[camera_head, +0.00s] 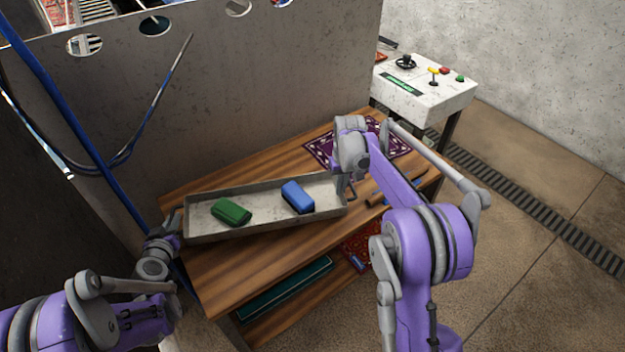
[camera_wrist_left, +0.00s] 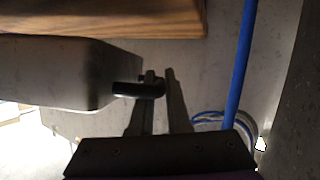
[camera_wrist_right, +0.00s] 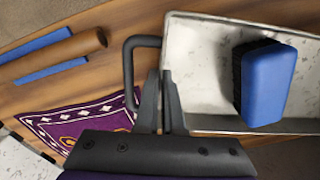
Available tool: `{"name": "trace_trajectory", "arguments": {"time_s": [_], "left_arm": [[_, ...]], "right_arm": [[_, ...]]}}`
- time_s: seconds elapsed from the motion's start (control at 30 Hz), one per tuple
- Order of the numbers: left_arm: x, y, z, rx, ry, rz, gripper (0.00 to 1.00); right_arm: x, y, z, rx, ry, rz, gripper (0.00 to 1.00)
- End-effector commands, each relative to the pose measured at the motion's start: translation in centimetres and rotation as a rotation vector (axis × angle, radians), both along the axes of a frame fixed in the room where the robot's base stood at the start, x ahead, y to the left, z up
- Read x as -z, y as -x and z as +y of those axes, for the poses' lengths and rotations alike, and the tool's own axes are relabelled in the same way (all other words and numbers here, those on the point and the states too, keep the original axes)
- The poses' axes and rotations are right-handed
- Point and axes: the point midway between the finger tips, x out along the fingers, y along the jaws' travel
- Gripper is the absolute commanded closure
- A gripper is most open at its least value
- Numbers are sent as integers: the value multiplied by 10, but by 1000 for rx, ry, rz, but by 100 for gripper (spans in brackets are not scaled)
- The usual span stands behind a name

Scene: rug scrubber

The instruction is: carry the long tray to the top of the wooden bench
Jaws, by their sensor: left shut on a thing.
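The long grey metal tray (camera_head: 262,226) is over the wooden bench top (camera_head: 235,262) in the head view, lengthwise along it. I cannot tell whether it touches the wood. A green block (camera_head: 231,211) and a blue block (camera_head: 297,197) lie in it; the blue one also shows in the right wrist view (camera_wrist_right: 268,83). My left gripper (camera_wrist_left: 163,75) is shut on the black handle (camera_wrist_left: 138,89) at the tray's left end. My right gripper (camera_wrist_right: 162,75) is at the right-end handle (camera_wrist_right: 133,65); its grip there is unclear, and my arm hides it in the head view.
A purple patterned rug piece (camera_head: 327,149) lies at the bench's far right. A wooden rod (camera_wrist_right: 75,47) and blue strips lie near the right end. A grey panel (camera_head: 245,95) stands behind; a blue hose (camera_head: 75,130) hangs left. A control box (camera_head: 425,90) stands beyond.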

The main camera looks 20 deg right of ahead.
Motion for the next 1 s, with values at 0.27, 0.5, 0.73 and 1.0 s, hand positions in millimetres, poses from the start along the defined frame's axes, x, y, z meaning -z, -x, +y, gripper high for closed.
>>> {"name": "trace_trajectory", "arguments": {"time_s": [0.27, 0.5, 0.73, 1.0], "left_arm": [[5, 0, 0, 1, 0, 0, 100], [18, 0, 0, 1, 0, 0, 100], [30, 0, 0, 1, 0, 0, 100], [43, 0, 0, 1, 0, 0, 100]], "right_arm": [[5, 0, 1, 0, -1, 0, 100], [17, 0, 1, 0, -1, -1, 100], [29, 0, 1, 0, -1, -1, 100], [44, 0, 1, 0, -1, 0, 100]]}}
